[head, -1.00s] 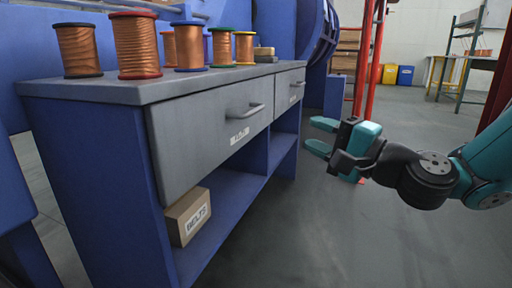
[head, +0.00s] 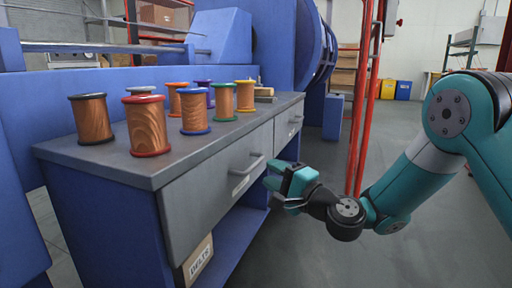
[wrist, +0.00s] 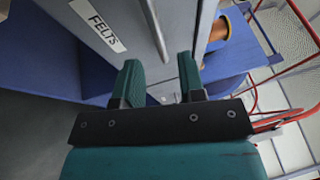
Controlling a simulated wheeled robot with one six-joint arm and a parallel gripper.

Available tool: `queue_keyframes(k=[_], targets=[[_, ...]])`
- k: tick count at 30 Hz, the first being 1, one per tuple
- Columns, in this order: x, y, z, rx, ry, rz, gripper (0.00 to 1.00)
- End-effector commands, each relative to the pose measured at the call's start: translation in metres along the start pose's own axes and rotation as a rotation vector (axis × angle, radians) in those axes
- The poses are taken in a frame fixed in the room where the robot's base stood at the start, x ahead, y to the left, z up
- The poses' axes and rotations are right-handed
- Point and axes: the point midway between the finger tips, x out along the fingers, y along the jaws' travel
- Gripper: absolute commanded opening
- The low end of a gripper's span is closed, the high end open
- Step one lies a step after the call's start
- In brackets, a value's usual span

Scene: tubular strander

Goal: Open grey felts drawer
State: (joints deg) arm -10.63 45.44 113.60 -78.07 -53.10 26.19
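The grey felts drawer (head: 215,195) is the nearer of two drawers under the bench top, and it looks shut. Its bar handle (head: 248,165) is on the front, above a small white label (head: 240,187). In the wrist view the label (wrist: 107,22) reads FELTS, and the handle (wrist: 156,30) shows as a bar running toward the space between my fingers. My gripper (head: 270,182) is open and empty, just right of the handle. In the wrist view its two teal fingers (wrist: 160,80) are apart. I cannot tell whether the handle is between them.
A second grey drawer (head: 289,122) is farther along. Several spools, one with red rims (head: 148,125), stand on the bench top (head: 120,160). A box labelled BELTS (head: 198,258) sits on the shelf below. A red ladder frame (head: 362,120) stands behind.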

Motion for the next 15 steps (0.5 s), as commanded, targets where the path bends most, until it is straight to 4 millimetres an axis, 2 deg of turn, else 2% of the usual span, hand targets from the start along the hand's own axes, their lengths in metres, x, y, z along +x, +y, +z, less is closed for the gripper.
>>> queue_keyframes(k=[1, 6, 10, 15], targets=[[0.012, -0.003, 0.002, -0.004, -0.005, -0.001, 0.37], [0.04, 0.0, 0.001, -0.002, -0.002, -0.002, 0.37], [0.053, 0.001, 0.0, -0.001, -0.002, 0.0, 0.37], [0.06, 0.001, 0.0, 0.0, 0.001, 0.0, 0.37]])
